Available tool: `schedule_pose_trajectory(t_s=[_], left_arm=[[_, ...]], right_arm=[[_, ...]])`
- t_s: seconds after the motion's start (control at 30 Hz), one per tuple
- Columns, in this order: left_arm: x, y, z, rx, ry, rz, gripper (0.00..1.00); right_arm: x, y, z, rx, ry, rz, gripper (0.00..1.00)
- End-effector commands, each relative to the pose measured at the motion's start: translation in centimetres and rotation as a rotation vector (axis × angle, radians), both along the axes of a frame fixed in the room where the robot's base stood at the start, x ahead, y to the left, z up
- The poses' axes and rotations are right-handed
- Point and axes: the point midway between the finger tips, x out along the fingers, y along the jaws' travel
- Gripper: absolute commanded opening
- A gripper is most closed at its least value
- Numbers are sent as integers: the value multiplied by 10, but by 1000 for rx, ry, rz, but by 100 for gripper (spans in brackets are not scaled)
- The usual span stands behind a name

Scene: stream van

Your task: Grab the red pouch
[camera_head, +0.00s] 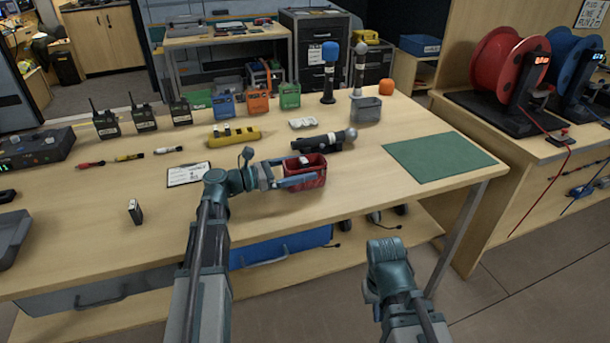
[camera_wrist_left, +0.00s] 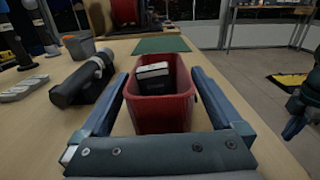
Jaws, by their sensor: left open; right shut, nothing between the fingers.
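The red pouch (camera_head: 313,180) is an open-topped red container standing on the wooden table, right of the middle. My left gripper (camera_head: 307,170) is open and reaches it from the left, low over the table. In the left wrist view the red pouch (camera_wrist_left: 161,113) stands between the two spread fingers (camera_wrist_left: 160,76), one along each side, with a visible gap on the right. A dark block with a pale top (camera_wrist_left: 153,75) sits inside the pouch. My right arm is bent in front of the table; its fingers do not show.
A black cylindrical device (camera_head: 322,142) lies just behind the pouch. A yellow device (camera_head: 234,136) and a clipboard sheet (camera_head: 188,174) lie to the left. A green mat (camera_head: 438,158) lies to the right, with bare tabletop between it and the pouch.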

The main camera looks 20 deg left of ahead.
Motion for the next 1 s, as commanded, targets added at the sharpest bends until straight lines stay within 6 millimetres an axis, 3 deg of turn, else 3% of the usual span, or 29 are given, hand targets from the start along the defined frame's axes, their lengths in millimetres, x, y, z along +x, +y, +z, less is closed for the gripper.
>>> schedule_pose_trajectory(t_s=[0.13,0.4,0.83,1.0], left_arm=[[12,-19,1,0,0,-3,100],[15,-22,1,0,0,1,98],[15,-21,1,0,0,1,21],[14,-21,1,-1,-1,1,21]], right_arm=[[0,0,1,0,0,0,0],[0,0,1,0,0,0,0],[0,0,1,0,0,0,0],[0,0,1,0,0,0,0]])
